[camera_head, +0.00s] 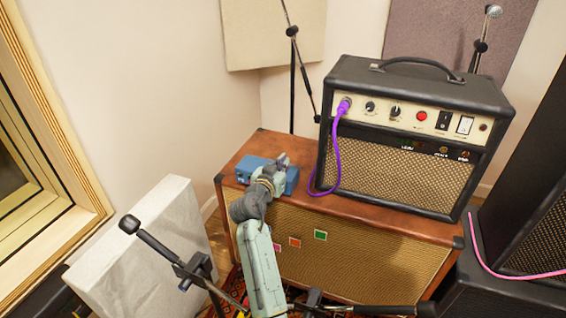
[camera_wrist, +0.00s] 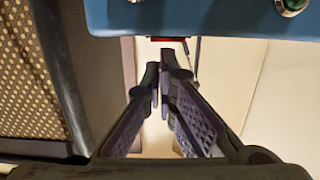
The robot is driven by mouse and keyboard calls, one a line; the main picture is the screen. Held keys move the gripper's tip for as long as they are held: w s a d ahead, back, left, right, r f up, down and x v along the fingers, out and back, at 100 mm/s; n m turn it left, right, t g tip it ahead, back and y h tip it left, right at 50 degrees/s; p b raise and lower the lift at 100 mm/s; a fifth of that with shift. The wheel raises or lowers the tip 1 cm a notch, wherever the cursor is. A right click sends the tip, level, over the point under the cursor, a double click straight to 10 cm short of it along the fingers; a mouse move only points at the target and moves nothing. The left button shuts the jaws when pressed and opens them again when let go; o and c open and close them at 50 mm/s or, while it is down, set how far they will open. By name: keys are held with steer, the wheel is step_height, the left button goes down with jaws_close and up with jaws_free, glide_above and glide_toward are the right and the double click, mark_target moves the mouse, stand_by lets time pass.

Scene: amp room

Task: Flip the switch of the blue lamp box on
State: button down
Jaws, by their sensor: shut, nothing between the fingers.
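The blue lamp box (camera_head: 248,166) sits on the left part of the brown cabinet's top, partly hidden behind my arm. In the wrist view the box (camera_wrist: 200,20) fills the top edge, with a round green lamp in a metal ring (camera_wrist: 291,4) at the upper right. A small red part (camera_wrist: 168,39), perhaps the switch, shows at the box's edge just beyond my fingertips. My gripper (camera_head: 281,160) is over the box in the head view. In the wrist view my gripper (camera_wrist: 159,72) is shut and empty, its tips near the red part; contact cannot be told.
A black guitar amp (camera_head: 400,165) with a purple cable (camera_head: 336,150) stands right of the box on the brown cabinet (camera_head: 360,262). Mic stands (camera_head: 293,80) rise behind and another (camera_head: 160,245) crosses in front. A white panel (camera_head: 150,240) stands at the left.

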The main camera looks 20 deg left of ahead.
steer(key=b, duration=0.1)
steer(key=f+b, duration=0.1)
steer(key=b, duration=0.1)
steer(key=shift+w+f, duration=0.1)
steer(key=shift+w, duration=0.15)
steer(key=shift+w+b, duration=0.2)
steer(key=shift+b, duration=0.8)
steer(key=shift+w+r+p, duration=0.1)
steer(key=shift+r+p, duration=0.4)
steer(key=shift+r, duration=0.15)
step_height(320, 180, up, 4)
steer(key=shift+f+p, duration=0.2)
steer(key=shift+p, duration=0.6)
steer(key=s+r+b, duration=0.2)
steer(key=s+r, duration=0.1)
steer(key=s, duration=0.6)
steer(key=shift+a, duration=0.15)
steer(key=shift+r, duration=0.1)
